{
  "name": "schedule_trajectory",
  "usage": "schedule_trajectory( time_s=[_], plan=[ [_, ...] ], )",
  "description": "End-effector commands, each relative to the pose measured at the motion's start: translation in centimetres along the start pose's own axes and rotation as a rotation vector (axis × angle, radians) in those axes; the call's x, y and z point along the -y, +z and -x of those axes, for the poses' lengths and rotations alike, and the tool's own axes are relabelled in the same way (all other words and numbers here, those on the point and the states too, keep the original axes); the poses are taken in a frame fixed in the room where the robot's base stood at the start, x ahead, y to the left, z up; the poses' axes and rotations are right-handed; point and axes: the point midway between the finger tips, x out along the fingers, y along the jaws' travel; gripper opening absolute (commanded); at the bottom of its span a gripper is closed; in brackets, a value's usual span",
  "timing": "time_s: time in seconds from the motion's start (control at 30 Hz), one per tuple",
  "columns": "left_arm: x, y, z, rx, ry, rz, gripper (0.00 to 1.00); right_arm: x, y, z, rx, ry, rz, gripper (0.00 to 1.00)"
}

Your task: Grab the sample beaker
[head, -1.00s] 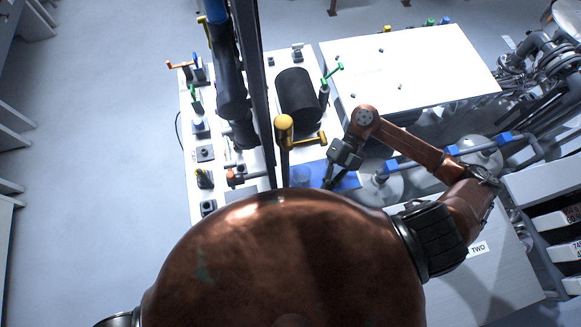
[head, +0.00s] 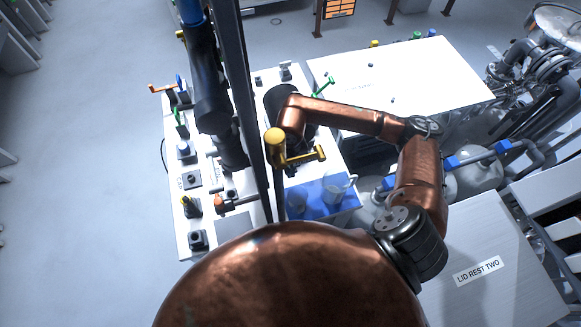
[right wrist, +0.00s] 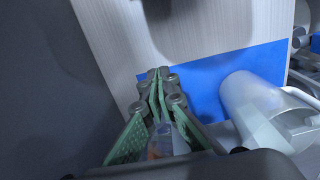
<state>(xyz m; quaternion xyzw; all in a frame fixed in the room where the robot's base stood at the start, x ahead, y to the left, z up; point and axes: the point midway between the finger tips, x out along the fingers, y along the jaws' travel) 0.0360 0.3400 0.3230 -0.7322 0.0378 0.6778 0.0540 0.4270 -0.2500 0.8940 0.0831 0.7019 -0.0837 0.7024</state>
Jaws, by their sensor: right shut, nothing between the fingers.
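A small clear beaker (head: 297,201) stands on a blue mat (head: 346,204) near the front of the white bench. A larger pale jug with a handle (head: 335,188) stands to its right on the mat; it also shows in the right wrist view (right wrist: 250,105). My right gripper (head: 292,170) is mostly hidden by its arm and the yellow handle, just behind the beaker in the picture. In the right wrist view its green fingers (right wrist: 160,76) are shut and empty. Part of a clear vessel, likely the beaker (right wrist: 165,142), shows between the finger links. My left gripper is out of view.
Tanks and pipes (head: 470,180) are at right. The plate marked LID REST TWO (head: 490,240) is bare.

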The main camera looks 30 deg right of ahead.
Motion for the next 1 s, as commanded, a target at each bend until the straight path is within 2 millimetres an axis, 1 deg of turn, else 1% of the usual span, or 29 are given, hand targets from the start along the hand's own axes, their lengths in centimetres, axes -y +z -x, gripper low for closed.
schedule_trajectory(
  time_s=[0.03, 0.2, 0.3, 0.5, 0.9, 1.0],
  plan=[
    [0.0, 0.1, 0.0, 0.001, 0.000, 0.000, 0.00, 0.0, -0.1, -1.2, -0.005, 0.001, -0.002, 0.00],
    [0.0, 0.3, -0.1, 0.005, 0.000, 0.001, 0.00, 0.0, -0.1, -4.5, -0.004, 0.000, -0.001, 0.00],
    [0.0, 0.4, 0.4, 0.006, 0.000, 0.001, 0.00, 0.0, -1.9, -4.0, -0.002, 0.002, 0.003, 0.00],
    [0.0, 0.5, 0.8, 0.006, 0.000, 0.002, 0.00, 0.0, -3.7, -4.1, -0.001, 0.001, 0.001, 0.00],
    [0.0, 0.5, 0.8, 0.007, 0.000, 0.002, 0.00, 0.0, -4.1, -4.1, -0.001, 0.001, 0.001, 0.00],
    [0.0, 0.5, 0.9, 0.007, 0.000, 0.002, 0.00, 0.0, -4.7, -4.1, -0.002, 0.001, 0.003, 0.00]
  ],
)
